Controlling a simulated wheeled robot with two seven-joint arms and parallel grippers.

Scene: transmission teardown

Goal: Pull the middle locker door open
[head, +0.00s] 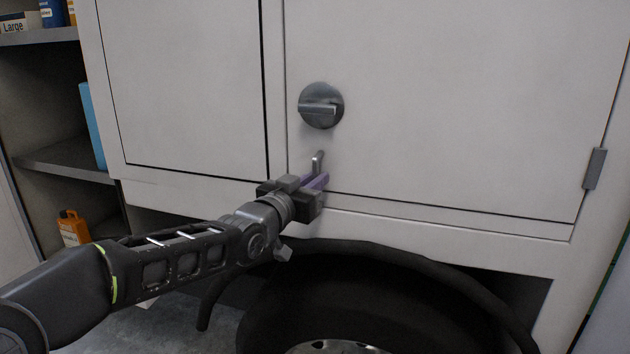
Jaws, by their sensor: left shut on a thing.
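A pale grey locker door (455,110) fills the middle and right of the head view, and it looks closed in its frame. It has a round dark knob (321,105) near its left edge and a hinge (594,168) at its right edge. A small metal handle (317,162) stands below the knob. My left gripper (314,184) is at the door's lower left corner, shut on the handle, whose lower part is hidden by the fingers. My right gripper is not in view.
Another closed locker door (185,80) is to the left. A black tyre (380,290) stands below the lockers, close under my left arm. Shelves (65,163) with bottles are at the far left, with an orange bottle (73,229) low down.

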